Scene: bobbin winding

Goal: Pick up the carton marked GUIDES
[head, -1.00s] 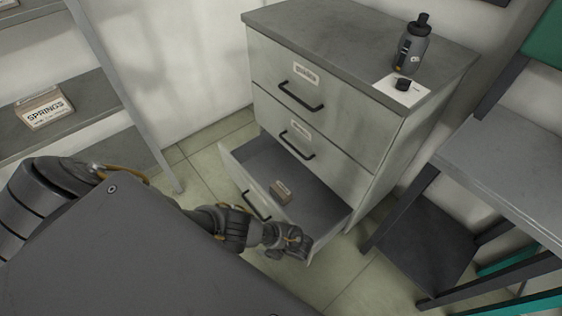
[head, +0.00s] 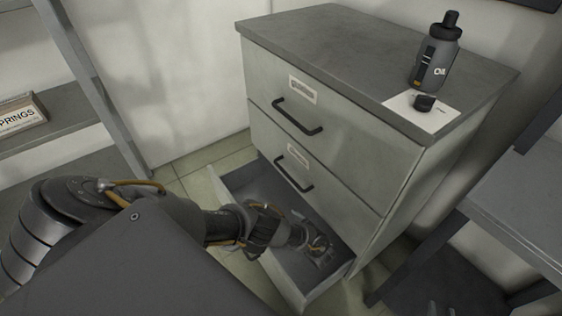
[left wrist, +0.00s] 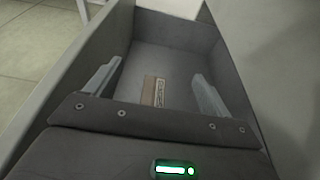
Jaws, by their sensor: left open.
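A small brown carton (left wrist: 149,92) with a pale lettered label lies on the floor of the open bottom drawer (left wrist: 180,60) in the left wrist view. Its lettering is too small to read there. My left gripper (left wrist: 157,72) is open, one finger on either side of the carton in the picture, and empty. In the head view my left arm reaches into the drawer (head: 222,190), with the left gripper (head: 316,247) low inside it. There the arm and hand hide the carton. My right gripper cannot be made out.
The grey cabinet (head: 345,135) rises right above the open drawer, with two shut drawers. An oil bottle (head: 434,62) and a black cap on a white card (head: 408,112) stand on top. A SPRINGS carton (head: 20,117) sits on the left shelf. A grey bench (head: 520,205) stands at right.

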